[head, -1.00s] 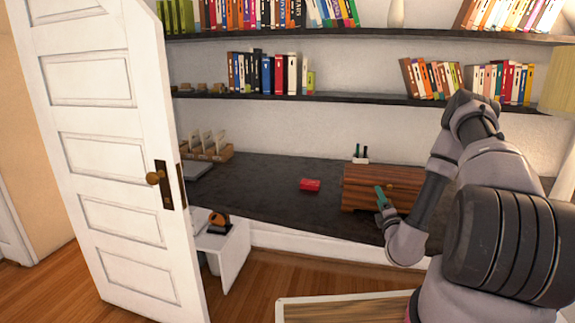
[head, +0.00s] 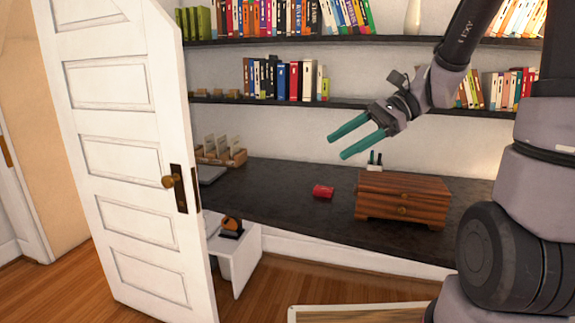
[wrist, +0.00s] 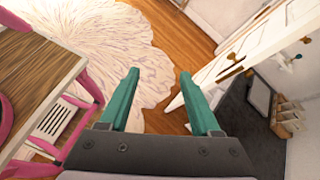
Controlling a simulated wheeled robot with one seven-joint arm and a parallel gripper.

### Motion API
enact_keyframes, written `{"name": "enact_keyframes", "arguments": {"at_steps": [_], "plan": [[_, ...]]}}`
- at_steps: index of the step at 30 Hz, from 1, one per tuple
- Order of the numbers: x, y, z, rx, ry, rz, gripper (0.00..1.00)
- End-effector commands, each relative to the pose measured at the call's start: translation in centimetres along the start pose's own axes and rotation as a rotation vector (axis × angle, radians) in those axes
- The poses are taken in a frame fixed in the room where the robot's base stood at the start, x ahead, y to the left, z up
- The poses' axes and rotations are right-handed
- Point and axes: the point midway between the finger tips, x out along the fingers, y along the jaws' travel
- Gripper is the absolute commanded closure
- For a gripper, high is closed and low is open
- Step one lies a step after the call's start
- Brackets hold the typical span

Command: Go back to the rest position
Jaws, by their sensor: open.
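My gripper (head: 337,146) is raised above the dark desk in the head view, with its two teal fingers apart and nothing between them. It points left, toward the white door. In the wrist view my gripper (wrist: 158,80) also shows open and empty, with a rug and wooden floor beyond it. My arm rises on the right side of the head view and is bent at the top, partly out of frame.
A wooden drawer box (head: 402,198) and a red object (head: 322,191) sit on the dark desk (head: 275,215). An open white door (head: 125,150) stands left. Shelves of books (head: 285,80) line the wall. A wooden table (wrist: 35,85) with pink chairs shows in the wrist view.

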Motion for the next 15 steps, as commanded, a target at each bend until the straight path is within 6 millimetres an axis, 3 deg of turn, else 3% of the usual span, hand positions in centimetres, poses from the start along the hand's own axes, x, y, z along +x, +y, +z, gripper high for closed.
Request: {"name": "enact_keyframes", "arguments": {"at_steps": [6, 15], "plan": [[-3.5, 4.1, 0.7, -0.375, 0.402, 0.118, 0.36], [-11.0, 5.9, 2.2, -0.822, 0.91, 0.172, 0.36]]}}
